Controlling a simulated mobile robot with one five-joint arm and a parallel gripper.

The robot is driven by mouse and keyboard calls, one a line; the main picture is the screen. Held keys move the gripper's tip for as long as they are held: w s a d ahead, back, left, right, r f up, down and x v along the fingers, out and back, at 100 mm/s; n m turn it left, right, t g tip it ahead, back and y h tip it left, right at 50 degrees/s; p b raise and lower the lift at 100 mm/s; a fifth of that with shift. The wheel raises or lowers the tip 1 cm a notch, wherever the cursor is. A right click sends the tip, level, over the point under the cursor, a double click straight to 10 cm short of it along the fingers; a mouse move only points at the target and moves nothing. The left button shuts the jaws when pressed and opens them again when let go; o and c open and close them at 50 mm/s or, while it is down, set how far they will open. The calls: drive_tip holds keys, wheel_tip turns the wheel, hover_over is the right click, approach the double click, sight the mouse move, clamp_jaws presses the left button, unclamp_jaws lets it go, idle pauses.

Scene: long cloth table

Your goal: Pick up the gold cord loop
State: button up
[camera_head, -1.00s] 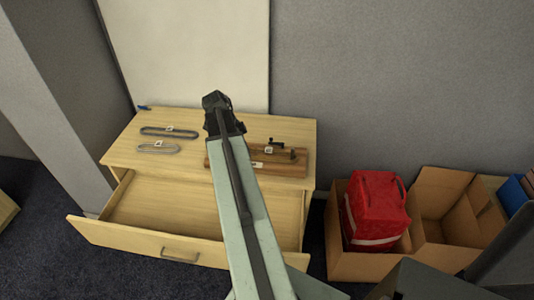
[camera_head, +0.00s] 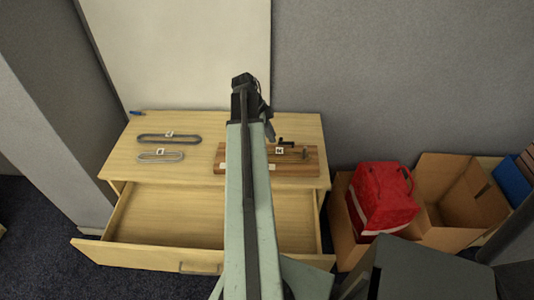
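No loop of clearly gold colour shows. Two long loops lie on the wooden dresser top (camera_head: 205,125), left of my arm: a dark grey one (camera_head: 185,139) at the back and a paler grey one (camera_head: 175,157) in front, each with a small white tag. A brown wooden board (camera_head: 300,168) lies to the right, partly hidden by my arm, with small dark hooked pieces (camera_head: 290,145) and a white tag on it. My gripper (camera_head: 257,98) is dark, seen from behind, above the back of the dresser and away from the loops.
The dresser's drawer (camera_head: 150,256) stands open and looks empty. A small blue item (camera_head: 136,113) lies at the back left corner. A pale panel (camera_head: 180,60) leans behind. At right, cardboard boxes (camera_head: 455,205) stand on the floor, one holding a red bag (camera_head: 380,195).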

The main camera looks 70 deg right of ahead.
sight(279, 151)
drive_tip(key=shift+w+b+x, duration=0.2)
drive_tip(key=shift+b+x, duration=1.15)
drive_tip(key=shift+b, duration=0.05)
drive_tip(key=b+x, duration=0.5)
drive_tip(key=shift+a+f, duration=0.1)
drive_tip(key=shift+f, duration=0.15)
drive_tip(key=shift+r, duration=0.2)
clamp_jaws()
